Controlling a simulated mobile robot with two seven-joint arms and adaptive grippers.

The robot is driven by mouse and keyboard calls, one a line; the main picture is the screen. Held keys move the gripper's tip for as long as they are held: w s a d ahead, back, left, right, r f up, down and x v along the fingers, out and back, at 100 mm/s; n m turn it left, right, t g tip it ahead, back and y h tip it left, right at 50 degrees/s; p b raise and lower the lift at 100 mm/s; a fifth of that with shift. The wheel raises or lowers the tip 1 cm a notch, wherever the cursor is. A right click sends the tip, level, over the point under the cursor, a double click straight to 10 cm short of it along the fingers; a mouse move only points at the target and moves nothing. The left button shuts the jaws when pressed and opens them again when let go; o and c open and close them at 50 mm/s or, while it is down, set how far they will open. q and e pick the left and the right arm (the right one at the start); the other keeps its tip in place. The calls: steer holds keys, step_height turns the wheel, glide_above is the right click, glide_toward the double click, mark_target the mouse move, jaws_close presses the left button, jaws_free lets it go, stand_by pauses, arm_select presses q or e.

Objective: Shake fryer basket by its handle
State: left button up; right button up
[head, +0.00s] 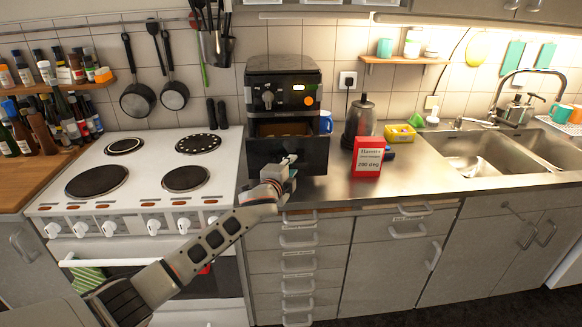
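The dark air fryer (285,68) stands on the counter just right of the stove. Its fryer basket (309,156) is pulled partly out at the front, and something light brown shows inside through the gap at the top. My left gripper (290,165) is right in front of the basket's front face, where it hides the handle. I cannot tell whether its fingers are closed around the handle. My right gripper is not in view.
A red and white sign (368,157) reading "200 deg" stands on the steel counter (328,188) to the right. The white stove (140,170) with several hotplates is at the left.

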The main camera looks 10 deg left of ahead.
arm_select(q)
steer(key=shift+s, duration=0.1)
stand_by(0.3)
steer(key=v, duration=1.1)
steer(key=shift+s+r, duration=0.15)
steer(key=shift+s, duration=0.25)
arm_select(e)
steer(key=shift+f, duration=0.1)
